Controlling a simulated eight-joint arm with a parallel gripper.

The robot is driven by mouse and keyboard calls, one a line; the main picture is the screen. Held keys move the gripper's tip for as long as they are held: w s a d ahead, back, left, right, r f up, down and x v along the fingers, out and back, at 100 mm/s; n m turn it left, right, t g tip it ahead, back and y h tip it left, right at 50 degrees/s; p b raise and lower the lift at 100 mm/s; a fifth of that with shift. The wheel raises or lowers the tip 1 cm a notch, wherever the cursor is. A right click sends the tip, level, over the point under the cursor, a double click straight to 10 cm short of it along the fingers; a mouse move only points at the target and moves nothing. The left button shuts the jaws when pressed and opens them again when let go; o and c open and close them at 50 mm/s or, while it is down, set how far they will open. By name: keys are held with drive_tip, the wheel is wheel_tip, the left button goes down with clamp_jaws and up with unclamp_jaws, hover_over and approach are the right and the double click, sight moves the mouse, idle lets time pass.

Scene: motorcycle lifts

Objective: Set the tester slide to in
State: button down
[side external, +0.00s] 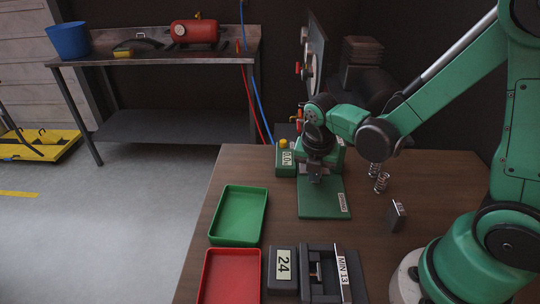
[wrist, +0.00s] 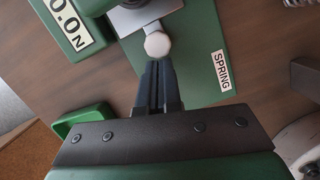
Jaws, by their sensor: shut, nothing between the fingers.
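The spring tester has a green base plate (side external: 322,200) labelled SPRING and a green display box (side external: 285,162) reading 0.0 N. In the wrist view the base (wrist: 205,55) lies below my gripper, with the display (wrist: 75,25) at upper left. A pale round knob (wrist: 157,44) sits at the end of a grey metal slide (wrist: 135,17). My gripper (wrist: 158,66) is shut and empty, its tips right at the knob's near side; I cannot tell whether they touch. In the side view my gripper (side external: 316,178) is over the tester and hides most of the slide.
A green tray (side external: 238,241) and a red tray (side external: 206,300) lie left on the table. A scale reading 24 (side external: 283,288) and a fixture labelled MIN 13 (side external: 341,272) stand in front. Coil springs (side external: 382,182) and a small grey block (side external: 396,217) stand right.

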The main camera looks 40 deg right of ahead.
drive_tip(key=shift+w+d, duration=0.1)
drive_tip(key=shift+d, duration=0.05)
drive_tip(key=s+a, duration=0.1)
drive_tip(key=a, duration=0.1)
drive_tip(key=s+a, duration=0.1)
drive_tip(key=a, duration=0.1)
drive_tip(key=shift+s, duration=0.15)
wheel_tip(320, 180, up, 11)
drive_tip(key=m+t+y, duration=0.2)
drive_tip(key=m+t, duration=0.3)
drive_tip(key=m, duration=1.9)
drive_tip(key=shift+s+a+t, duration=0.15)
drive_tip(key=shift+s+t, duration=0.2)
drive_tip(key=shift+t, duration=0.05)
drive_tip(key=shift+f, duration=0.1)
